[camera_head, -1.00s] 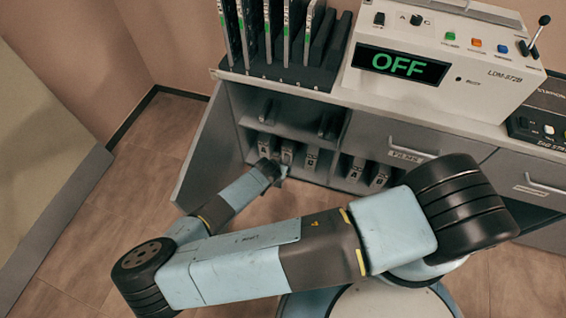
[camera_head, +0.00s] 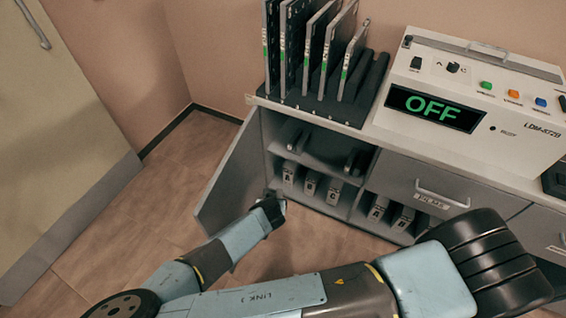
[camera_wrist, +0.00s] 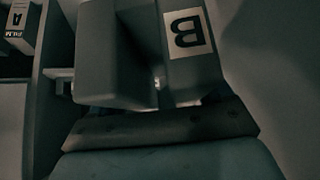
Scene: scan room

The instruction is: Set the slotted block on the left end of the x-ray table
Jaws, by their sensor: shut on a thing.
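My gripper (camera_head: 274,209) is just outside the open lower cabinet, beside its open door. In the head view it is small, and only a pale bit of what it holds shows at its tip. In the wrist view a grey slotted block (camera_wrist: 120,55) with a white label reading B fills the upper middle, close to the camera. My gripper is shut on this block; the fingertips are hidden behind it. No x-ray table can be made out in either view.
The open cabinet door (camera_head: 232,178) stands left of my gripper. Several lettered film boxes (camera_head: 335,191) stand on the cabinet's lower shelf. Above are a rack of upright plates (camera_head: 325,108) and a control box (camera_head: 470,95) reading OFF. Bare floor (camera_head: 150,220) lies to the left.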

